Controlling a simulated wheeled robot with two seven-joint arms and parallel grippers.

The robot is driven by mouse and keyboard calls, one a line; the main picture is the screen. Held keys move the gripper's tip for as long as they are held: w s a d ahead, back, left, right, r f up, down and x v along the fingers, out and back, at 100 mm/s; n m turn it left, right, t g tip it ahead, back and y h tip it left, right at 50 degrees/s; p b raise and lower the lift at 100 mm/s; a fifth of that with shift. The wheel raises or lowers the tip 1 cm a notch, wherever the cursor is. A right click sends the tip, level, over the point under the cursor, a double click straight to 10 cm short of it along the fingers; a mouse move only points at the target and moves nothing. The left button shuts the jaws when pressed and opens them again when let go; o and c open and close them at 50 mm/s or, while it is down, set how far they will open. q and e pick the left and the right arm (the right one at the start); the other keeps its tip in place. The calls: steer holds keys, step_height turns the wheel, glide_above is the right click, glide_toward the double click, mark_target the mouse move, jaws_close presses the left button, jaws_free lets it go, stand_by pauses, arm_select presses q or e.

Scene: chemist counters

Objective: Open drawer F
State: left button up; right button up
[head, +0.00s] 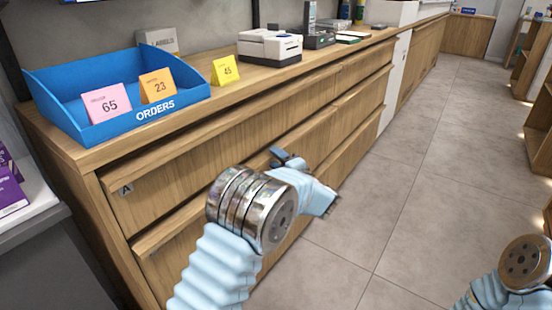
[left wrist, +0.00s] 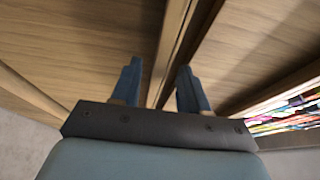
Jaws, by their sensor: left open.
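The wooden counter holds several drawers with slanted overhanging top edges. The upper left drawer (head: 190,167) bears a letter A. No letter F is readable in either view, so I cannot tell which front is drawer F; my left arm covers part of the fronts. My left gripper (head: 312,182) is in front of the drawers near the middle of the counter. In the left wrist view its two blue fingers (left wrist: 160,70) are apart, with nothing between them but wood edges behind. I cannot tell whether they touch. My right gripper is out of view.
On the counter top are a blue ORDERS tray (head: 52,103), a pink card (head: 107,102), orange card (head: 158,86), yellow card (head: 225,70) and white printer (head: 270,47). The tiled floor (head: 400,215) to the right is clear. Shelves (head: 540,110) stand at the far right.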

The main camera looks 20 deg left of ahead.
arm_select(q)
steer(key=shift+w+a, duration=0.25)
steer(key=shift+a, duration=0.05)
jaws_close()
stand_by(0.3)
steer(key=s+d+b, duration=0.2)
steer(key=s+d, duration=0.2)
steer(key=d, duration=0.8)
steer(key=s+d+b, duration=0.3)
steer(key=s+d, duration=0.2)
steer(key=d, duration=0.7)
steer(key=shift+d, duration=0.2)
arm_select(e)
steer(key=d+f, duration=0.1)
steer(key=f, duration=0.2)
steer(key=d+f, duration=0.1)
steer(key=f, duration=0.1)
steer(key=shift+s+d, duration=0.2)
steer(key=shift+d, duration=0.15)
arm_select(q)
steer(key=shift+f, duration=0.1)
